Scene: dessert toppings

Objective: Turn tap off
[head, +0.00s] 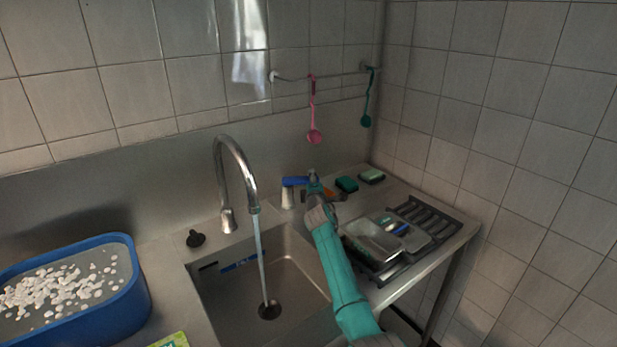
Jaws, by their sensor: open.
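The tap's curved metal spout (236,160) stands behind the sink. A stream of water (262,262) runs from it down to the drain. A blue lever-like piece (296,181) shows at the sink's back right, above a pale upright piece (287,199); it looks like the tap handle. My gripper (313,184) is open just right of the blue piece, at the end of my teal arm. Whether it touches the blue piece cannot be told. My gripper's fingers are small and partly hidden by the wrist.
The sink basin (215,302) has a blue item (242,262) inside. A black plug (196,238) sits left. A blue tub (105,315) of white pieces is at left. Sponges (347,184) and a dish rack (440,222) are at right. Pink (315,136) and green (366,121) utensils hang behind.

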